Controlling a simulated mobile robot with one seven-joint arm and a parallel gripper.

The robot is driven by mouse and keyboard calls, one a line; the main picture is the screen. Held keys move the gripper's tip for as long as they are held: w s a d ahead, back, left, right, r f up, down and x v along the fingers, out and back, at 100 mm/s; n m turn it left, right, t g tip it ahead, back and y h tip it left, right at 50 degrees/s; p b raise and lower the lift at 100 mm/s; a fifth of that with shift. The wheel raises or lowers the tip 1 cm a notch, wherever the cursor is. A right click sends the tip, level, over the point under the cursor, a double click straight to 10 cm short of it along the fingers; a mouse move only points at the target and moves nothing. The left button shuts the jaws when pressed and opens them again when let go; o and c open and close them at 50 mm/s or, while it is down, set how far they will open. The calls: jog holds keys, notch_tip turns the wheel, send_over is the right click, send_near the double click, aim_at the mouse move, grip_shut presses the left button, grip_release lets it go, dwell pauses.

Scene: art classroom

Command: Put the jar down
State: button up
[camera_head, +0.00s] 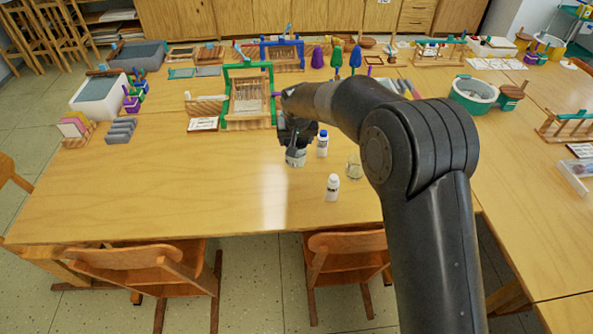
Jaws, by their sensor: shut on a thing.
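A small pale grey-white jar (295,157) is under my gripper (294,147), over the wooden table (180,190) near its middle. My gripper points down and is shut on the jar. The gripper hides the jar's upper part. I cannot tell whether the jar's base touches the table top.
A white bottle (332,188) stands in front and to the right of the jar. A blue-capped bottle (322,144) and a clear glass beaker (354,167) stand to the right. A green loom (249,97) is behind. The table is clear to the left and front.

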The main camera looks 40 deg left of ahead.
aim_at(298, 146)
notch_tip(298, 146, down, 8)
jog(key=shift+f, duration=0.15)
dwell(0.3)
jog(key=o, duration=1.5)
jog(key=shift+f, duration=0.15)
jog(key=v, duration=1.2)
jog(key=shift+w+r, duration=0.1)
jog(key=shift+r, duration=0.15)
